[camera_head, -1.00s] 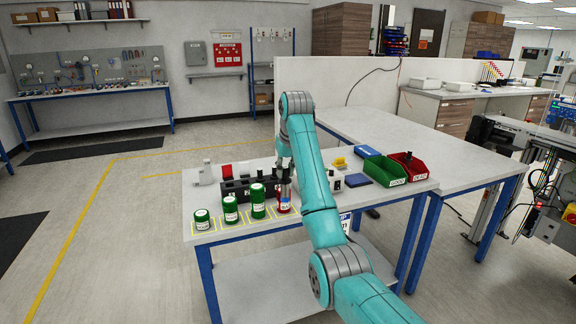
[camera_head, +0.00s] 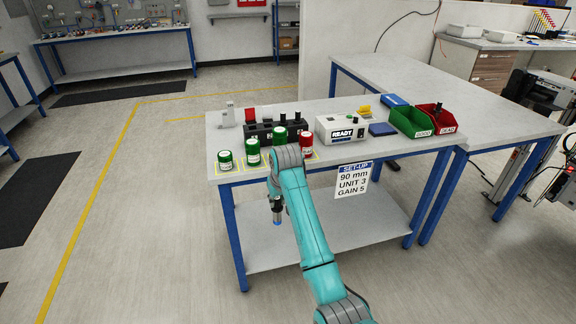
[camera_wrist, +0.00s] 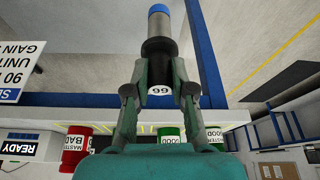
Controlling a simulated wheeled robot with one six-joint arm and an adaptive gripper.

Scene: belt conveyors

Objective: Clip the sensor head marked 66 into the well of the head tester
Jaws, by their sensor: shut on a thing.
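The sensor head marked 66 (camera_wrist: 159,50) is a dark cylinder with a silver band and a blue end; its 66 label faces the wrist camera. My gripper (camera_wrist: 160,92) is shut on its labelled end. In the head view the head (camera_head: 277,219) hangs below my gripper (camera_head: 277,201), blue end down, in front of the table's front edge and clear of it. A white box with a READY display (camera_head: 342,132), which looks like the head tester, stands on the table, up and right of my gripper. I cannot make out its well.
Green cans (camera_head: 225,161) and a red can (camera_head: 306,142) line the table's front left. Behind them is a black block (camera_head: 262,130) with upright dark parts. Green (camera_head: 410,123) and red (camera_head: 437,120) bins stand right. A SET-UP sign (camera_head: 353,180) hangs at the front edge.

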